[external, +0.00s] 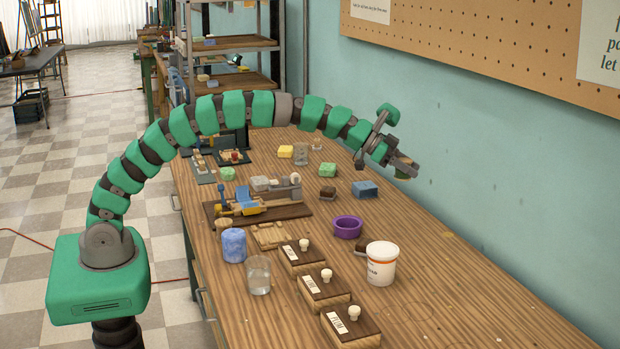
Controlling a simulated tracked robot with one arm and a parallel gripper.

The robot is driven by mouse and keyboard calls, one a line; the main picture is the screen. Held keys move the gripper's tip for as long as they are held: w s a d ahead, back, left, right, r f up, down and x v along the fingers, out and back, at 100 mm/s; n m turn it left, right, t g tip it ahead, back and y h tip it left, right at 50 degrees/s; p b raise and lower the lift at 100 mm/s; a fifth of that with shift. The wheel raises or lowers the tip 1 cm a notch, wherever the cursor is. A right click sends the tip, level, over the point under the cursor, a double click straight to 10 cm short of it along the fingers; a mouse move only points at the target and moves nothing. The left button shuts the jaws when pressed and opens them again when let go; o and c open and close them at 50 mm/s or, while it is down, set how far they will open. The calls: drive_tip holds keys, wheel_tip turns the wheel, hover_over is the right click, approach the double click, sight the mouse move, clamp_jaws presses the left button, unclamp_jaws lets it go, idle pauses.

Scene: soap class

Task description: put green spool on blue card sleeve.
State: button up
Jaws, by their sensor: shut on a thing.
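My gripper (403,165) is raised over the far right side of the table, near the wall. Its jaws are shut on a small, dark greenish thing, which I take to be the green spool (404,174); the fingers hide much of it. A small blue box-like thing, which seems to be the blue card sleeve (365,189), lies on the table below and to the left of my gripper. The held thing is apart from it, up in the air.
A purple bowl (348,227), a brown block (327,193) and a green block (328,170) stand near the blue thing. A white tub (382,263), several lidded boxes and a glass (258,275) are nearer the camera. The table's right front is mostly clear.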

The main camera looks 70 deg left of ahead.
drive_tip(key=s+a+n+t+y+p, duration=0.1)
drive_tip(key=s+a+n+y, duration=0.25)
drive_tip(key=a, duration=0.35)
drive_tip(key=s+a+f+n+y+p, duration=0.1)
drive_tip(key=s+a+n+y, duration=0.2)
drive_tip(key=s+a, duration=0.3)
drive_tip(key=s+a+n+t+y, duration=0.1)
drive_tip(key=s+a+n+y, duration=0.2)
drive_tip(key=a, duration=0.5)
drive_tip(key=p, duration=1)
hover_over(369, 184)
wheel_tip(369, 184, down, 11)
drive_tip(key=b, duration=0.8)
drive_tip(key=shift+a+r, duration=0.15)
drive_tip(key=o, duration=1)
drive_tip(key=shift+c, duration=0.2)
